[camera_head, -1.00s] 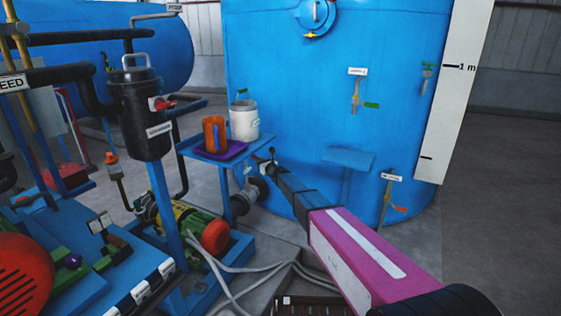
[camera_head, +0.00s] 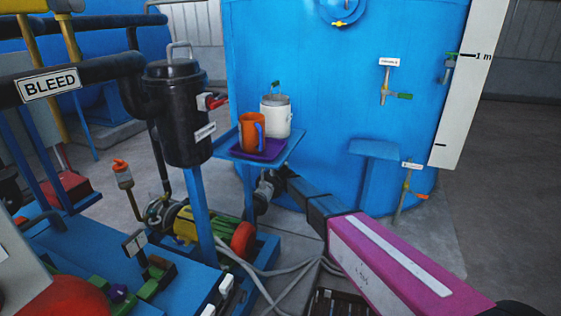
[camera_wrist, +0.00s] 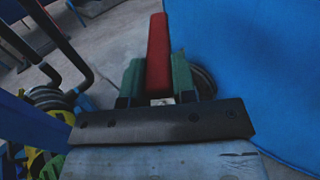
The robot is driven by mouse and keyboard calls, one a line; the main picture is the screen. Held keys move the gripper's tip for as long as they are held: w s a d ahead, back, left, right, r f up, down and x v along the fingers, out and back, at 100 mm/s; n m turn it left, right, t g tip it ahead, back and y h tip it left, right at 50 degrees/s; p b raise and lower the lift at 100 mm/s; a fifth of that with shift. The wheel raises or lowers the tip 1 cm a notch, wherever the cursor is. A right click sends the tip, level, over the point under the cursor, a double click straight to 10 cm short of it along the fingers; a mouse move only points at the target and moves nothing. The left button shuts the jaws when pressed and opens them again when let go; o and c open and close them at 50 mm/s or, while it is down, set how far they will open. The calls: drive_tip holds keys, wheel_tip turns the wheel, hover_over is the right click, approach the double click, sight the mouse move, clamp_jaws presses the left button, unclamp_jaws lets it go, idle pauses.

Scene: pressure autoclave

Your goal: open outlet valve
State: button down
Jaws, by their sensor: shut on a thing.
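In the wrist view a long red handle (camera_wrist: 158,52) stands between the two green fingers of my gripper (camera_wrist: 158,78), which is shut on it. The handle looks like a valve lever; its far end points away from my wrist. A dark round flange (camera_wrist: 203,80) shows just right of the fingers, beside the blue tank. In the head view my gripper (camera_head: 270,178) is at the dark pipe fitting low on the blue tank (camera_head: 340,115), below a small shelf. The handle and the fingertips are too hidden there to make out.
A blue shelf (camera_head: 285,152) with an orange mug (camera_head: 252,132) and a white pot (camera_head: 277,117) is just above my gripper. A black vessel (camera_head: 180,115) and a pump (camera_head: 200,228) stand left. Hoses (camera_head: 262,275) lie on the floor. Sampling taps are right on the tank.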

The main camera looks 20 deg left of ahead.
drive_tip(key=shift+s, duration=0.1)
idle(0.3)
drive_tip(key=c, duration=0.9)
unclamp_jaws()
drive_tip(key=v, duration=1)
drive_tip(key=shift+s+d, duration=0.15)
drive_tip(key=shift+s, duration=0.15)
